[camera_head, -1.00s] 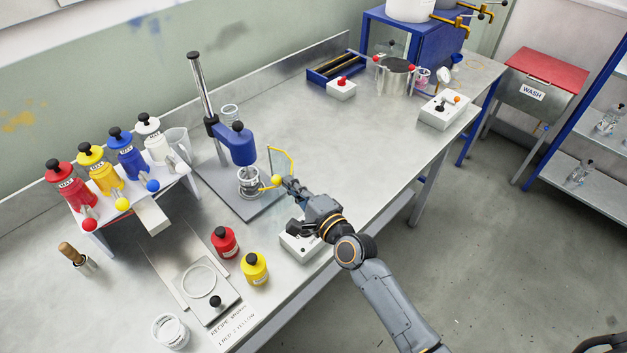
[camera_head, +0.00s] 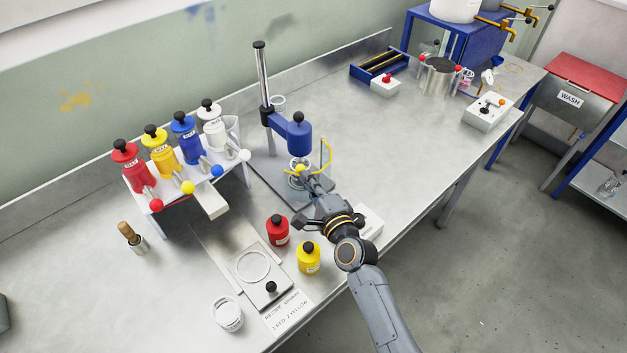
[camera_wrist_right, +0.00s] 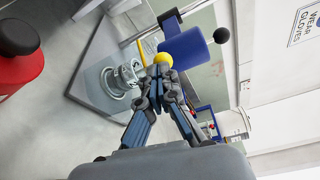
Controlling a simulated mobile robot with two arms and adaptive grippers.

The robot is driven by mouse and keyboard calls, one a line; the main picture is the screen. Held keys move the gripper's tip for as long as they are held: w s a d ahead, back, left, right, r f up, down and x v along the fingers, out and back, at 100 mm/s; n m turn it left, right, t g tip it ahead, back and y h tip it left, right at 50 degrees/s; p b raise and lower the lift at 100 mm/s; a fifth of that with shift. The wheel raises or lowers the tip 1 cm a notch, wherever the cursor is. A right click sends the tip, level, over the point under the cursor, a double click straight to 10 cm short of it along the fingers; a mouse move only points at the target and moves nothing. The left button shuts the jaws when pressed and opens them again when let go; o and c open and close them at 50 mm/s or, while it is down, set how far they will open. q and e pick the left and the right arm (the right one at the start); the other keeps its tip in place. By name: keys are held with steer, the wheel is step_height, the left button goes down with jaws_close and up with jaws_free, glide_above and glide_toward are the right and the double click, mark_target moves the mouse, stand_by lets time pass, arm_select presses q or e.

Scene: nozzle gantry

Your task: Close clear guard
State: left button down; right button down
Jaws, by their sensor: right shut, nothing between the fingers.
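The clear guard (camera_head: 325,152) has a thin yellow frame and a yellow ball knob (camera_head: 300,168). It stands at the blue-headed press (camera_head: 295,137), with its knob end in front of the metal can (camera_head: 297,161) under the head. My right gripper (camera_head: 304,176) is shut and empty, its fingertips right at the knob. In the right wrist view the knob (camera_wrist_right: 163,58) shows just beyond the shut fingertips (camera_wrist_right: 160,72), seemingly touching. The clear panel is hard to make out, so I cannot tell whether the guard is fully closed. My left gripper is out of view.
Red (camera_head: 278,230) and yellow (camera_head: 308,258) bottles stand left of my right forearm. A white control box (camera_head: 370,222) is partly hidden behind my arm. A rack (camera_head: 212,203) with several coloured dispensers stands left of the press.

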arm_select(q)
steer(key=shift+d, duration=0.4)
